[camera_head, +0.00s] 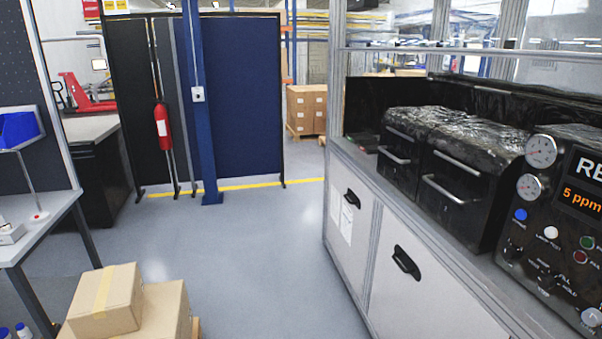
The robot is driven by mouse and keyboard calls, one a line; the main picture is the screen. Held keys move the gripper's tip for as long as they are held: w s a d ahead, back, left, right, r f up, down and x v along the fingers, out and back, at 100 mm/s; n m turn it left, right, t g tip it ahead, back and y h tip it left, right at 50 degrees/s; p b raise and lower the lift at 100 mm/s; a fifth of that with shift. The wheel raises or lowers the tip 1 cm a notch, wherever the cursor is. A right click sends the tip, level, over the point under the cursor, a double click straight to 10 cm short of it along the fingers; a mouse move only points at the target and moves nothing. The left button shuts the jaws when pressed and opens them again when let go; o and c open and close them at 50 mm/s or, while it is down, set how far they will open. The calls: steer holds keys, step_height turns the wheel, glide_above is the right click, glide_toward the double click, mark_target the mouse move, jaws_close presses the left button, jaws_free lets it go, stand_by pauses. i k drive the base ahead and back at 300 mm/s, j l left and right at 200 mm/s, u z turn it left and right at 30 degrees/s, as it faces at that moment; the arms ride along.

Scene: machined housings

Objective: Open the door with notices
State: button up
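The door with notices (342,234) is a light grey cabinet door, low on the right, under the bench with the black machines. White paper sheets (346,224) are fixed to it, and a black handle (352,198) sits near its top. The door looks shut. A second grey door (408,300) with its own black handle (406,263) stands nearer, and no notices show on it. My gripper is not in view.
Cardboard boxes (106,299) are stacked at the lower left, beside a grey table (40,222). Grey floor (250,250) is clear in front of the cabinet. Dark partitions (245,100), a blue post (199,150) and a red extinguisher (162,127) stand behind.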

mark_target(349, 213)
steer(key=i+u, duration=0.1)
steer(key=i, duration=2)
steer(key=i+j+z, duration=0.1)
steer(key=i+z, duration=0.2)
steer(key=i, duration=0.25)
steer(key=i+j+z, duration=0.3)
steer(key=i, duration=0.25)
steer(key=i+j+z, duration=0.3)
steer(key=i, duration=0.2)
